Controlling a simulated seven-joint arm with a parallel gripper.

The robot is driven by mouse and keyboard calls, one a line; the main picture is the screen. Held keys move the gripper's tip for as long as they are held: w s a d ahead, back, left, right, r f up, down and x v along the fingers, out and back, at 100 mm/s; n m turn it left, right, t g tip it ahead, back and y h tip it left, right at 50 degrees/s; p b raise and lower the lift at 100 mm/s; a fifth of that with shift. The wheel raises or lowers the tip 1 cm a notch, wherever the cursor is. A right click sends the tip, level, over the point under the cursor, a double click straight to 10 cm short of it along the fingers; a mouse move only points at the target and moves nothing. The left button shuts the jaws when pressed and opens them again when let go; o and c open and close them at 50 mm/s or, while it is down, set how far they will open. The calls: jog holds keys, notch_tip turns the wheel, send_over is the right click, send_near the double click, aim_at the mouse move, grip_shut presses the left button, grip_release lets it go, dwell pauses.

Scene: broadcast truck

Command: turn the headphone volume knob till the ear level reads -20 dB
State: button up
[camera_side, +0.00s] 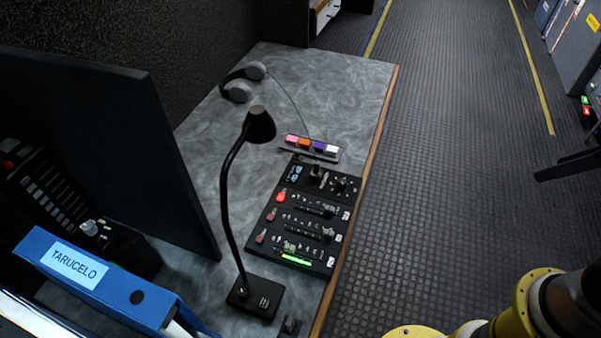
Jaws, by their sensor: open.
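A black control panel (303,213) lies on the grey desk near its right edge. Near the panel's top are a raised dark knob (316,170) and another dark knob (340,186); I cannot tell which is the headphone volume. A small display with pale blue characters (294,172) sits at the top left, too small to read. A green-lit bar (296,260) glows at the bottom. My gripper (546,168) shows as dark, parted fingers at the right edge, open and empty, over the floor and well away from the panel. The rest of it is out of frame.
A gooseneck lamp or microphone (226,185) arches left of the panel. Headphones (240,83) lie at the back. A strip of coloured buttons (312,147) adjoins the panel. Floor (455,150) lies right.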

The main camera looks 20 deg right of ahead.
jog(key=w+r+n, duration=0.7)
jog(key=w+n, duration=0.2)
jog(key=n+g, duration=0.6)
jog(key=n, duration=0.6)
send_over(342, 181)
notch_tip(342, 181, down, 27)
notch_tip(342, 181, down, 13)
jog(key=shift+r, duration=0.1)
jog(key=shift+c, duration=0.2)
